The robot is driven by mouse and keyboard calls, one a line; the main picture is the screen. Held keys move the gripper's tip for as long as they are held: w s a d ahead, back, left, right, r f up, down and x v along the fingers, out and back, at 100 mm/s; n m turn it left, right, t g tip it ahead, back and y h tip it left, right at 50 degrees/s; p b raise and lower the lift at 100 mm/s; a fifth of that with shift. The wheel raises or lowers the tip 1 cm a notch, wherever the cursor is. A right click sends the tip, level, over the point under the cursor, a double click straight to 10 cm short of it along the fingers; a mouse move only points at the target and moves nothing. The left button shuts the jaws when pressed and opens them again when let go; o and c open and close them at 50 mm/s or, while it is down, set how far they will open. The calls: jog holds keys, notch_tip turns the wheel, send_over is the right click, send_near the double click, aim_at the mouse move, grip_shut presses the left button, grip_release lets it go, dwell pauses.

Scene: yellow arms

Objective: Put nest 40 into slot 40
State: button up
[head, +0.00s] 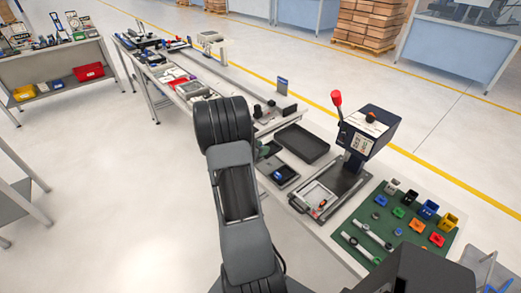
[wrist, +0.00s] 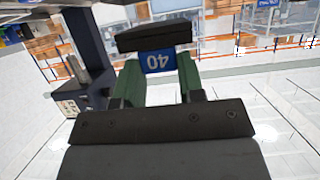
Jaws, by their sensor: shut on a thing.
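Nest 40 is a dark block (wrist: 153,37) with a blue label reading 40, upside down in the wrist view. My gripper (wrist: 160,72) has green fingers on either side of the label and is shut on the nest, held up with floor and racks behind it. In the head view my arm hides most of the gripper; a bit of green shows beside the arm over the bench. I cannot make out a slot marked 40 in either view.
A lever press (head: 368,135) with a red knob stands on the bench, right of my arm. A dark empty tray (head: 302,144) and a small dark tray with a blue item (head: 279,173) lie left of it. A green mat (head: 408,252) at the right carries several coloured parts.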

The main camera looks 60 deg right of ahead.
jog(key=shift+d+f+b, duration=0.1)
jog(key=shift+f+b, duration=2.6)
jog(key=shift+f, duration=0.05)
jog(key=shift+f+b, duration=0.3)
jog(key=shift+f, duration=0.45)
jog(key=shift+f, duration=0.5)
jog(key=o, duration=1.1)
jog(key=shift+s, duration=0.1)
jog(key=v, duration=1.4)
jog(key=shift+d, duration=0.1)
